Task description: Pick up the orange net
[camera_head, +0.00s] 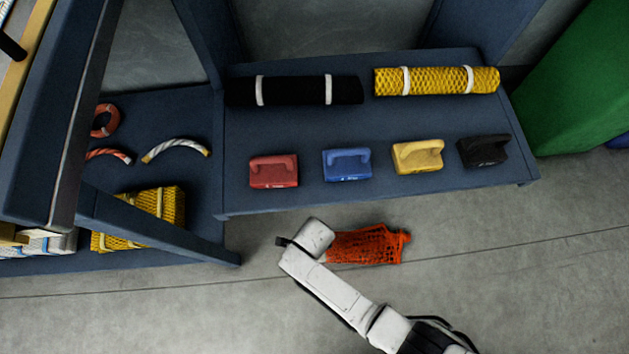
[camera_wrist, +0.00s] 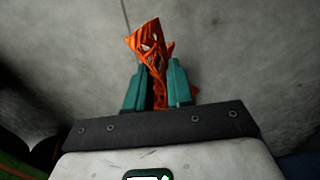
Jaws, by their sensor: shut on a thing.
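The orange net (camera_head: 366,246) is a bundled mesh roll with a tied end at the right. In the head view it shows beyond my white wrist, over the grey floor in front of the shelf. In the wrist view the net (camera_wrist: 152,46) stands between the two teal fingers of my gripper (camera_wrist: 157,78), which are shut on it. The fingers are hidden behind my wrist in the head view. I cannot tell how high the net is above the floor.
A blue shelf (camera_head: 310,204) holds a black roll (camera_head: 310,90), a yellow net roll (camera_head: 437,80) and several coloured handled blocks. A blue rack (camera_head: 150,224) with rope pieces and a yellow net (camera_head: 165,205) stands left. A green block (camera_head: 585,75) is at right. Floor at lower left is clear.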

